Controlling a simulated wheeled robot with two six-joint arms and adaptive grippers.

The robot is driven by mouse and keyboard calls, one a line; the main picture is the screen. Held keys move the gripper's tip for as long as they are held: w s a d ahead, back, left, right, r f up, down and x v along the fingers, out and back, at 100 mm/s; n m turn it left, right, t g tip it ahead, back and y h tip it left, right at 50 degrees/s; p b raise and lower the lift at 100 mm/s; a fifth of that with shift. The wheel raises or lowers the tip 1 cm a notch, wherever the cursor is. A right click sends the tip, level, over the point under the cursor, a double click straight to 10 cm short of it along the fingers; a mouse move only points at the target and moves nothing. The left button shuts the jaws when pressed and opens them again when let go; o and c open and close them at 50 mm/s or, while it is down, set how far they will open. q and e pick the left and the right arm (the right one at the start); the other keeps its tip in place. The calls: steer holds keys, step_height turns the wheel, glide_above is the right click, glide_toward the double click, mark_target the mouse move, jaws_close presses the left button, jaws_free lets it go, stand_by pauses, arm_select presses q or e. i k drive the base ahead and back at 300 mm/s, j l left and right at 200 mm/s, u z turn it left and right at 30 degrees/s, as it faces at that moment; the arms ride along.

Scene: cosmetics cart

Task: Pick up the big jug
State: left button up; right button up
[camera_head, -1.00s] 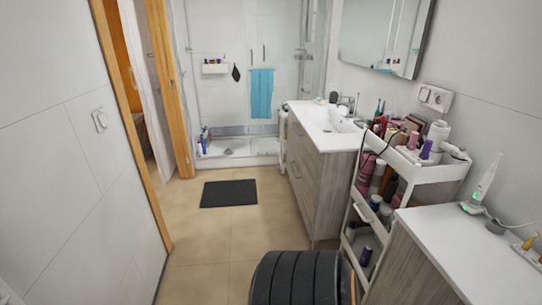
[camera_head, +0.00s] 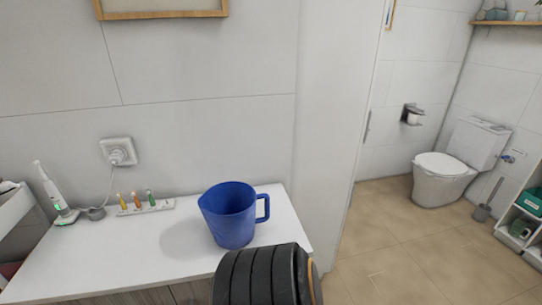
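A big blue jug (camera_head: 229,218) stands upright on the white countertop (camera_head: 120,262), near its right end. Its handle points right and its opening faces up. Nothing is holding it. The black ribbed object at the bottom centre stands in front of the counter and slightly overlaps the view of the jug's base. Neither of my grippers shows in the head view.
An electric toothbrush (camera_head: 52,194) on its charger and a small holder with coloured brush heads (camera_head: 146,207) are left of the jug. A wall socket (camera_head: 118,151) is above. A toilet (camera_head: 459,163) stands at the right back, with open tiled floor (camera_head: 400,255) before it.

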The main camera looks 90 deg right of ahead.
mark_target(228, 208)
steer(key=z, duration=2.35)
steer(key=u, duration=0.15)
steer(key=k+l, duration=0.05)
